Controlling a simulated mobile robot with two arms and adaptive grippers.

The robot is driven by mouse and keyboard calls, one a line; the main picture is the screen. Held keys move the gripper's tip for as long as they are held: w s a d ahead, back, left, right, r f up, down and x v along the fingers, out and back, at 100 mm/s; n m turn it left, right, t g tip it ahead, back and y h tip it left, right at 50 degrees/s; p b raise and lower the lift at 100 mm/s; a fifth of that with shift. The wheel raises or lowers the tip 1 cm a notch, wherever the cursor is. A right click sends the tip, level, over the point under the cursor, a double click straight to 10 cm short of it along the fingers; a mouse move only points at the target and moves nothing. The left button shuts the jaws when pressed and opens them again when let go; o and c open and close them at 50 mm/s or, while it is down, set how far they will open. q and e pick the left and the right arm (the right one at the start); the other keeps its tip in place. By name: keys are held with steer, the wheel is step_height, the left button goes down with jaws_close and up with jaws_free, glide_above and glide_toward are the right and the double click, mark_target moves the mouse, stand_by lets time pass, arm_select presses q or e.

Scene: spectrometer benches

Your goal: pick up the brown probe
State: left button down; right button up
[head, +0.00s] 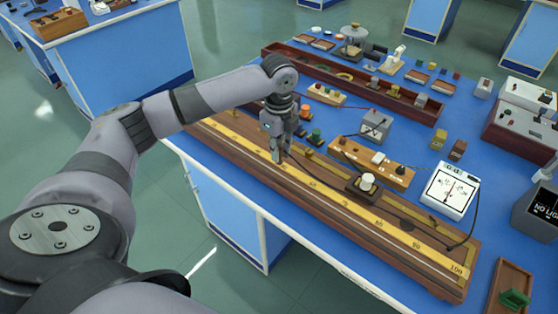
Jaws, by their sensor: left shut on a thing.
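My left gripper (279,152) reaches in from the left and points down over the long wooden board (440,279) with its yellow scale (350,211). Its fingers are shut on a small thin thing, most likely the brown probe, which the fingers largely hide. Its tip seems to be at or just above the scale; I cannot tell if it touches. A dark lead appears to run from near the gripper along the board to the right. My right gripper is not in view.
A white meter (451,190) stands right of the board. A dark block with a white knob (367,182) sits on the board. A grey box (375,125), a wooden strip with terminals (372,163) and a long brown tray (425,111) crowd the blue bench behind.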

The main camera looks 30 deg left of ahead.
arm_select(q)
step_height(320, 180, up, 14)
steer(key=p, duration=0.4)
glide_toward(279, 164)
steer(key=f+p, duration=0.1)
steer(key=f, duration=0.2)
steer(key=f+p, duration=0.1)
steer(key=f, duration=0.2)
steer(key=w+f+p, duration=0.1)
steer(key=f, duration=0.2)
steer(key=shift+a+f, duration=0.35)
steer(key=shift+f, duration=0.05)
steer(key=shift+f+b, duration=0.75)
steer(key=shift+b, duration=0.2)
steer(key=shift+a+r, duration=0.1)
steer(key=shift+a, duration=0.15)
steer(key=shift+w+a+p, duration=0.2)
steer(key=shift+a+p, duration=0.1)
steer(key=shift+a, duration=1.85)
steer(key=shift+p, duration=0.3)
